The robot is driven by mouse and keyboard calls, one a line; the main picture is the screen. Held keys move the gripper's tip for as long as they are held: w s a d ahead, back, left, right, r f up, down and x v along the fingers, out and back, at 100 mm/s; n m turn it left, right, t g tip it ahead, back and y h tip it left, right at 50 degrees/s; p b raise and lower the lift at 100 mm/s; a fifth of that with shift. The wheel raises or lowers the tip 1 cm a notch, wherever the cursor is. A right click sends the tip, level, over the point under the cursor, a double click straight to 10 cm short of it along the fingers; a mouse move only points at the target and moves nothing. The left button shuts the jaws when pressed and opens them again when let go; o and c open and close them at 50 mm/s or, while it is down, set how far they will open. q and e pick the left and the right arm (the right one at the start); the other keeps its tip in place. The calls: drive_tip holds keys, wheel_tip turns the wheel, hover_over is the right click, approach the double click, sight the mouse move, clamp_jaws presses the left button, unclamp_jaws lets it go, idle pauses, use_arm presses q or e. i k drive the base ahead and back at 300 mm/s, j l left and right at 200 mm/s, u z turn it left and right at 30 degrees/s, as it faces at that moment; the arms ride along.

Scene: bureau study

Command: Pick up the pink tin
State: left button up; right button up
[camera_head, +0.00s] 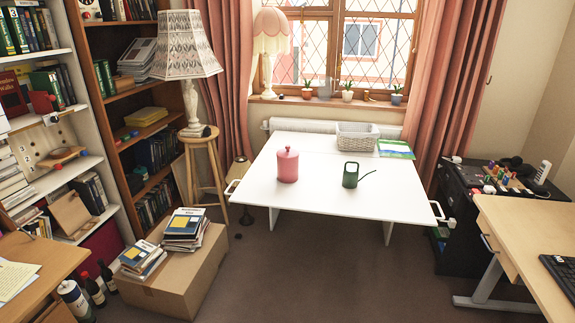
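The pink tin (288,167) stands upright on the white table (330,205), left of the table's middle. It has a lid with a small knob on top. Nothing touches it. Neither of my grippers shows in the head view.
A green watering can (350,176) stands right of the tin, its spout pointing right. A grey basket (357,136) and a colourful booklet (396,149) lie at the table's back. A cardboard box (182,280) with books stands front left. A wooden desk (528,230) is at right. The floor before the table is clear.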

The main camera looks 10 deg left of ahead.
sight(288, 158)
drive_tip(key=i+z, duration=0.1)
drive_tip(key=i, duration=1)
